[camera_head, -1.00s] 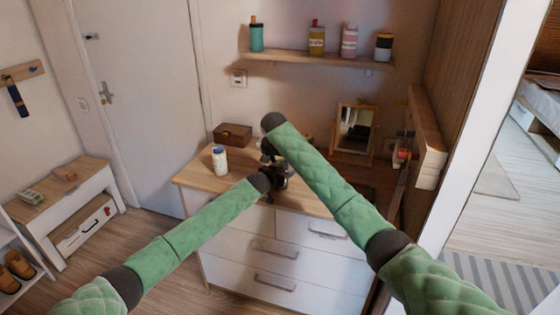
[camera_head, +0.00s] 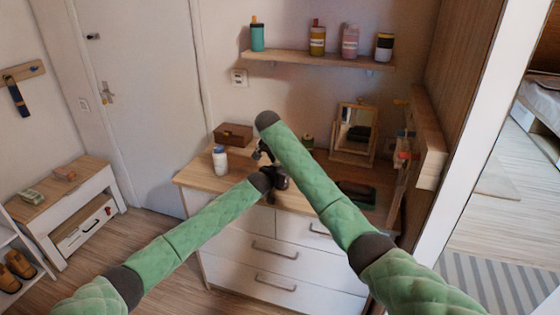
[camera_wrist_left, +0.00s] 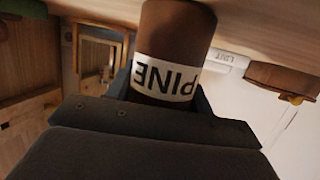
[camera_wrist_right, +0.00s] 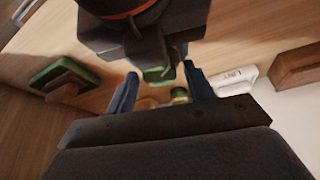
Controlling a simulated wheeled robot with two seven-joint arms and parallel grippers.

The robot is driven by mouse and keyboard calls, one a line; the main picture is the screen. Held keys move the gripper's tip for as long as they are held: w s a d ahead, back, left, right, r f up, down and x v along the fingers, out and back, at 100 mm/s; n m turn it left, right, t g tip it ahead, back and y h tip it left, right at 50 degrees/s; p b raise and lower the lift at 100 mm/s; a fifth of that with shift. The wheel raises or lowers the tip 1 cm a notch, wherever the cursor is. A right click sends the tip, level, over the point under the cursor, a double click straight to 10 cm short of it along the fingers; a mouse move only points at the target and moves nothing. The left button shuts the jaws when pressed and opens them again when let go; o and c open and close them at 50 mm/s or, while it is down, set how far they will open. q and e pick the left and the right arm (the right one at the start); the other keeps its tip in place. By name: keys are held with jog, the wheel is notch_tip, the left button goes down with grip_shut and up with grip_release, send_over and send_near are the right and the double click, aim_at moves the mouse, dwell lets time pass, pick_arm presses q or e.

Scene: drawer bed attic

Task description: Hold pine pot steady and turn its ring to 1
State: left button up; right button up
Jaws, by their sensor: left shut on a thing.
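The pine pot (camera_wrist_left: 175,35) is a brown cylinder with a white band reading PINE, upside down in the left wrist view. My left gripper (camera_head: 277,180) is shut on it, with its fingers on either side of the pot at the band. In the head view the pot is hidden by my grippers and arms. My right gripper (camera_head: 262,153) is just above and behind the left one. In the right wrist view its blue fingers (camera_wrist_right: 163,88) stand apart, with a dark body close in front. The ring and its marks cannot be made out.
The dresser top (camera_head: 200,175) holds a white bottle (camera_head: 220,159), a wooden box (camera_head: 233,135), a small green jar (camera_head: 307,142), a mirror (camera_head: 354,130) and a dark green tray (camera_head: 356,193). A shelf (camera_head: 320,60) with several bottles hangs above.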

jog(key=shift+o, duration=0.3)
jog(key=v, duration=1.2)
pick_arm(q)
jog(key=o, duration=1.1)
jog(key=shift+a, duration=0.1)
